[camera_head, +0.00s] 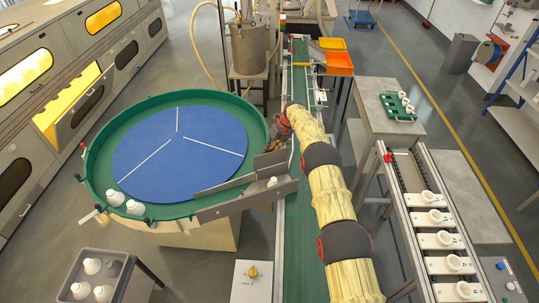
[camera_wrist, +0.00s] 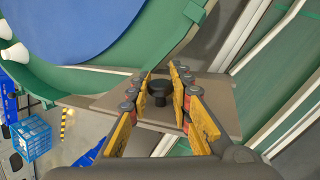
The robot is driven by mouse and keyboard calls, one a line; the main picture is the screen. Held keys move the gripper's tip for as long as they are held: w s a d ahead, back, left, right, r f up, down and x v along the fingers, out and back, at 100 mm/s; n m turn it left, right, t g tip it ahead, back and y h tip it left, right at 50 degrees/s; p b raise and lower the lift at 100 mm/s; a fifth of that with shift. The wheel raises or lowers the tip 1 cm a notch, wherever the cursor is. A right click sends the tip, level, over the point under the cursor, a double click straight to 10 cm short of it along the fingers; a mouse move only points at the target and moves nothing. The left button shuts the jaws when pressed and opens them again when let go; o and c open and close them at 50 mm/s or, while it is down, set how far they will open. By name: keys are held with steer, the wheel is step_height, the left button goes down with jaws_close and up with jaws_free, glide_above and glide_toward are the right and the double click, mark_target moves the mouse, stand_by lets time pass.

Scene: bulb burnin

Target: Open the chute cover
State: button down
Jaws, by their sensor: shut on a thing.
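The chute cover is a flat grey-brown plate (camera_wrist: 215,95) in the wrist view, with a black knob (camera_wrist: 160,92) standing up from it. My gripper (camera_wrist: 160,76) has its orange-yellow fingers on either side of the knob and is shut on it. In the head view my gripper (camera_head: 273,147) reaches down at the chute (camera_head: 235,199) between the round turntable and the green conveyor. My arm and gripper hide part of the cover there. The plate appears to lie over the chute.
The blue turntable (camera_head: 170,150) has a green rim and white bulbs (camera_head: 116,198) at its lower left. The conveyor (camera_head: 302,240) runs beneath my arm. A bin of bulbs (camera_head: 95,270) stands lower left. A rail with several white sockets (camera_head: 436,219) is at right.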

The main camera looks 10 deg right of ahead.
steer(key=shift+r, duration=0.1)
stand_by(0.3)
steer(key=c, duration=1.6)
jaws_free()
steer(key=shift+c, duration=0.2)
steer(key=w+v, duration=0.1)
steer(key=v, duration=1)
steer(key=shift+s+d+r, duration=0.35)
steer(key=shift+s, duration=0.15)
